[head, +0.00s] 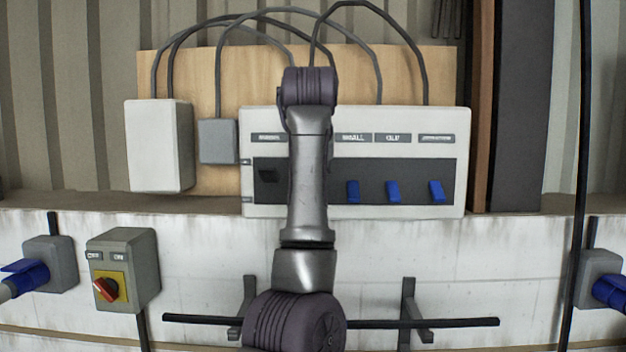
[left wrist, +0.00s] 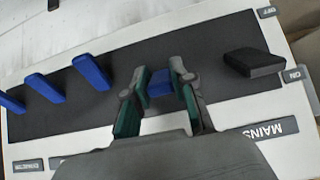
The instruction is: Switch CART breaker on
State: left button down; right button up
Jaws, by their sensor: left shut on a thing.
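The breaker panel (head: 452,127) is a white box on the wall with a dark strip of levers. My left gripper (left wrist: 158,84) is shut on a blue lever (left wrist: 159,90), the one beside the black MAINS lever (left wrist: 253,63). The held lever's label is hidden, so I cannot read CART on it. It appears nearer the ON side than the other blue levers (left wrist: 91,72), about in line with the MAINS lever. In the head view my arm hides the gripper and this lever; three blue levers (head: 392,191) to the right point down. My right gripper is not in view.
A white box (head: 158,146) and a small grey box (head: 218,141) stand left of the panel, with cables above. A grey switch box with a red knob (head: 107,290) is lower left. A black horizontal bar (head: 450,323) crosses below; blue plugs (head: 25,277) sit at the sides.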

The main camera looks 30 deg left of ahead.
pick_arm(q)
jog(key=shift+r+g, duration=0.25)
jog(key=shift+g, duration=0.15)
jog(key=shift+w+h, duration=0.1)
jog(key=shift+h, duration=0.2)
jog(key=c, duration=1)
grip_release()
jog(key=shift+w+a, duration=0.1)
jog(key=shift+o, duration=0.2)
jog(key=v, duration=1.2)
